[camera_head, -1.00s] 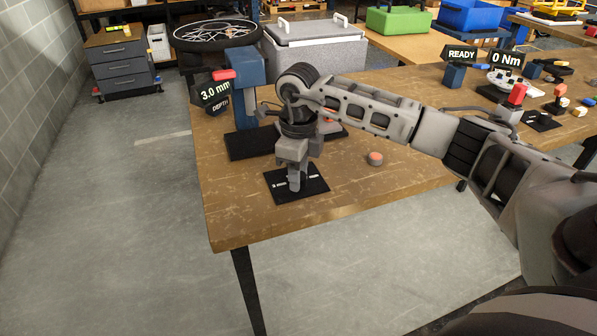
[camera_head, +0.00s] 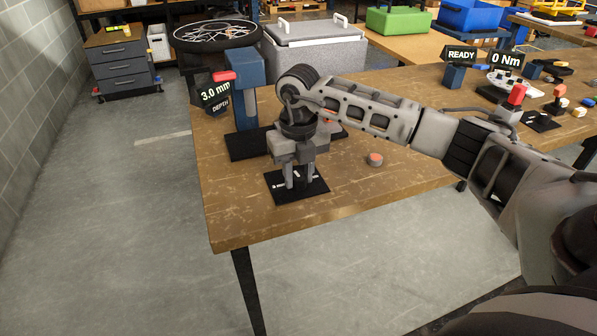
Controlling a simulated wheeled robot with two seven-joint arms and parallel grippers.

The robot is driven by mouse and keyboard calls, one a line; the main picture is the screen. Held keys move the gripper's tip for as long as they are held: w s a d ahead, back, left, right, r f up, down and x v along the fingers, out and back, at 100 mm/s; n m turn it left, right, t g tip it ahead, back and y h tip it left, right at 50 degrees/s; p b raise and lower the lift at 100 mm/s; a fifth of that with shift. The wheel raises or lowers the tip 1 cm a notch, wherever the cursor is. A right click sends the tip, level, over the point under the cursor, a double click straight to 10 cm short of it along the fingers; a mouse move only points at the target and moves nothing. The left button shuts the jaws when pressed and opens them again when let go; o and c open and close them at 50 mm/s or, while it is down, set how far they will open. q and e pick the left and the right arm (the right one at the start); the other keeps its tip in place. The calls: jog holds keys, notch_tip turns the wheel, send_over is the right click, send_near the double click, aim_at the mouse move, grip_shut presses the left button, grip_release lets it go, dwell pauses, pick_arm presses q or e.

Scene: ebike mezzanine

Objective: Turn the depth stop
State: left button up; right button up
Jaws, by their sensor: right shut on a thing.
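My right gripper (camera_head: 300,176) points straight down over a small black plate (camera_head: 318,188) with white marks, near the table's front left corner. Its two fingers show side by side, low over the plate, shut on the depth stop, which the fingers almost wholly hide. A black display (camera_head: 216,97) on a blue column (camera_head: 246,85) behind reads "3.0 mm" and "DEPTH". My left gripper is out of view.
The worn wooden table (camera_head: 235,215) is bare around the plate. A grey cooler box (camera_head: 315,50) stands behind. Further right are a "READY" display (camera_head: 460,54) and a "0 Nm" display (camera_head: 507,60).

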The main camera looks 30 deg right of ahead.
aim_at(299, 176)
jog(key=shift+r+m, duration=0.1)
jog(key=shift+m, duration=0.6)
jog(key=o, duration=1)
jog(key=shift+c, duration=0.2)
notch_tip(299, 176, up, 16)
